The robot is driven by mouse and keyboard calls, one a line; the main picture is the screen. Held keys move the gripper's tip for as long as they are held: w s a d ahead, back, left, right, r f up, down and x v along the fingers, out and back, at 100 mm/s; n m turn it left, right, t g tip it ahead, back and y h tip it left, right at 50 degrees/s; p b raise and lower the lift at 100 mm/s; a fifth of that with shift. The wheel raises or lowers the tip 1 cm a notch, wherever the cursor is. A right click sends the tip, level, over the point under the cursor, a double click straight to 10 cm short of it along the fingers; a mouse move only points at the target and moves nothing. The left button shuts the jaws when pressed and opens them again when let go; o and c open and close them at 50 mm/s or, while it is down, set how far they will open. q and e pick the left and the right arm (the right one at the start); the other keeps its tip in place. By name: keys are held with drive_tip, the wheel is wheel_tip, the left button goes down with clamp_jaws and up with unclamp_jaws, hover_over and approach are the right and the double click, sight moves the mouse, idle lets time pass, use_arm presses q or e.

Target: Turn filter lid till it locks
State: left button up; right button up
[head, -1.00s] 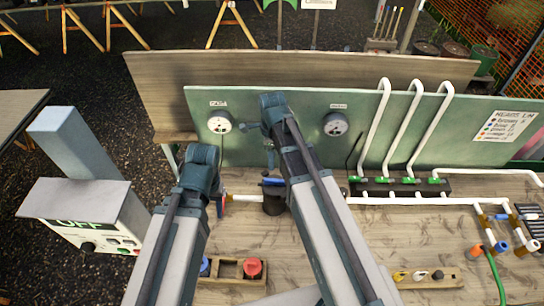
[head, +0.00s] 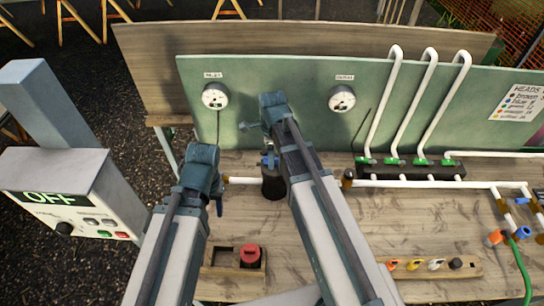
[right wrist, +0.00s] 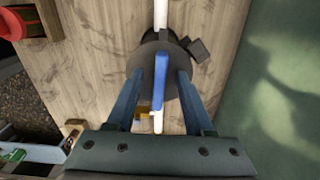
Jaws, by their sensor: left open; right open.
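The filter is a black cylinder (head: 273,188) standing in the white pipe line on the bench, partly hidden by my right arm. Its lid has a blue bar handle (head: 269,160). In the right wrist view the dark round lid (right wrist: 148,62) carries the blue handle (right wrist: 161,80), which points along the pipe. My right gripper (right wrist: 160,74) is open, with one finger on each side of the handle and a gap showing at both sides. Its fingers are hidden in the head view. My left gripper (head: 219,207) is open, left of the filter and mostly hidden by its arm.
A wooden block (head: 221,278) with a red cap (head: 250,255) sits in front of the filter. The green panel (head: 290,90) with two gauges stands behind. Green-handled valves (head: 420,162) and pipes lie right. A control box marked OFF (head: 70,190) stands left.

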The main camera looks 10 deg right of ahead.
drive_tip(key=shift+c, duration=0.3)
clamp_jaws()
drive_tip(key=m, duration=0.4)
drive_tip(key=shift+w+d+m, duration=0.1)
drive_tip(key=shift+w+m, duration=0.05)
drive_tip(key=shift+m, duration=0.15)
drive_tip(key=m, duration=0.4)
drive_tip(key=shift+w+d, duration=0.1)
drive_tip(key=shift+d, duration=0.05)
